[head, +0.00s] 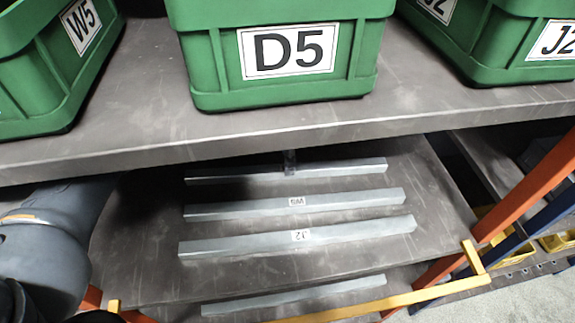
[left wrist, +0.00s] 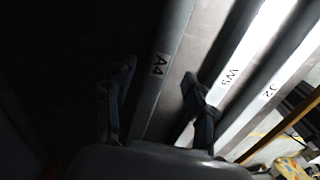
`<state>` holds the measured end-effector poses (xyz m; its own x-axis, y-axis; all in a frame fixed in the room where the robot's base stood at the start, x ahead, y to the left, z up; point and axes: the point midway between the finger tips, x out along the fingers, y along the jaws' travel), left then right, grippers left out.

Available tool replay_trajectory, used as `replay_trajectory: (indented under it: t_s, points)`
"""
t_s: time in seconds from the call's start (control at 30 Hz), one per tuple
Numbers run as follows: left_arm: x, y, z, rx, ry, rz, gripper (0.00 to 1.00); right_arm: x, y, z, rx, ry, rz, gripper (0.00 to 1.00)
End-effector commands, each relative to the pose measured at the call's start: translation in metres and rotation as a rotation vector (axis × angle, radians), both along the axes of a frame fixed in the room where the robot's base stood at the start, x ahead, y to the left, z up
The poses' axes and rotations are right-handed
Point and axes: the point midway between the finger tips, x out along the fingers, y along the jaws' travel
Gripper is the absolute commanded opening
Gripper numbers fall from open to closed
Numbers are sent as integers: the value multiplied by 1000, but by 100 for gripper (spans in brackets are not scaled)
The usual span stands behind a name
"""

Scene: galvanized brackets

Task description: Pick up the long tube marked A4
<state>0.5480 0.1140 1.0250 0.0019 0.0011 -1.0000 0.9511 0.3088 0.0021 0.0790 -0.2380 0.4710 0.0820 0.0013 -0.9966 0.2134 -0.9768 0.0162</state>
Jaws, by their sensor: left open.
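The tube marked A4 (left wrist: 163,68) is a long grey bar in the left wrist view, with its label facing the camera. My left gripper (left wrist: 160,76) is open, with one finger on each side of the A4 tube and not closed on it. In the head view the rearmost tube (head: 235,178) lies in shadow under the upper shelf, and no label on it is readable. My left gripper is not clearly visible there. My right gripper is not in view.
Parallel tubes marked W5 (head: 250,209) and J2 (head: 255,244) lie in front on the same shelf board (head: 135,235). Another tube (head: 300,297) lies lower. The upper shelf (head: 300,128) overhangs, carrying green crates, including D5 (head: 220,75). A yellow rail (head: 370,306) crosses the front.

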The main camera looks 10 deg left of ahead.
Motion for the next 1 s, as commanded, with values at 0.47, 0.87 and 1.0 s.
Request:
replay_trajectory:
  t_s: [0.47, 0.87, 1.0]
  points:
    - [-2, 0, -32, 0, 0, 0, 55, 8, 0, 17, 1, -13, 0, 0]
    - [-2, 0, -31, -1, 0, 0, 0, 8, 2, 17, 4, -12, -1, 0]
    - [-1, 0, -30, -2, -3, 0, 0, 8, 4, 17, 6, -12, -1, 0]
